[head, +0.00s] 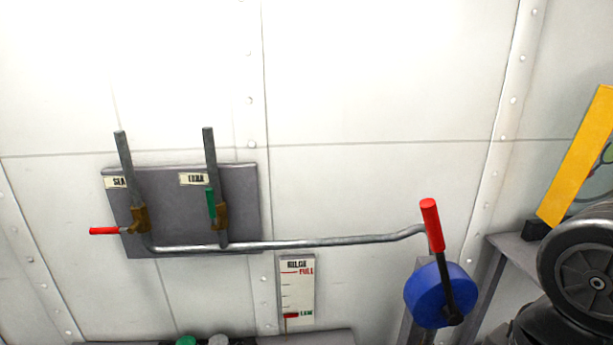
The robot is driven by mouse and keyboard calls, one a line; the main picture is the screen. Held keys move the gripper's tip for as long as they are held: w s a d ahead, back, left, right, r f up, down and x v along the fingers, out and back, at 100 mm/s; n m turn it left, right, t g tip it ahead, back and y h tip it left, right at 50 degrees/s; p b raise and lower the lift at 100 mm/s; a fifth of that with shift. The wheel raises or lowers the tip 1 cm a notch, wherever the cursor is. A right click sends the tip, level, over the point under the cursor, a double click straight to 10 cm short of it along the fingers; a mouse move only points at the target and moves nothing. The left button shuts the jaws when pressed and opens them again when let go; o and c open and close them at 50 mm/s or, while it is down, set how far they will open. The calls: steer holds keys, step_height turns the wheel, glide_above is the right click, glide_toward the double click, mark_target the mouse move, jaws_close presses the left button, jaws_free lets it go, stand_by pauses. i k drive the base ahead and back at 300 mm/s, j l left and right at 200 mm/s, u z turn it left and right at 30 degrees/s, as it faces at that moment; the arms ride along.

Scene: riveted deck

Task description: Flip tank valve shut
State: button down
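Two valves sit on upright grey pipes in front of a dark grey wall panel (242,205). The left valve (140,218), beneath a label that seems to read SEA, has a red handle (103,231) pointing left, across its pipe. The right valve (220,217) has a green handle (211,202) standing upright along its pipe. The label (194,179) above it is too blurred to read surely, so I cannot confirm it is the tank valve. My gripper is not in view.
A horizontal pipe (320,242) runs right from both valves toward a blue pump (438,292) with a red-gripped lever (431,225). A bilge gauge (296,291) hangs below the pipe. A yellow board (577,155) and dark round machinery (590,275) occupy the right side.

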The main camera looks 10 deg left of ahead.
mark_target(212, 208)
steer(key=u, duration=1.25)
steer(key=i+j+z, duration=0.3)
steer(key=j, duration=0.15)
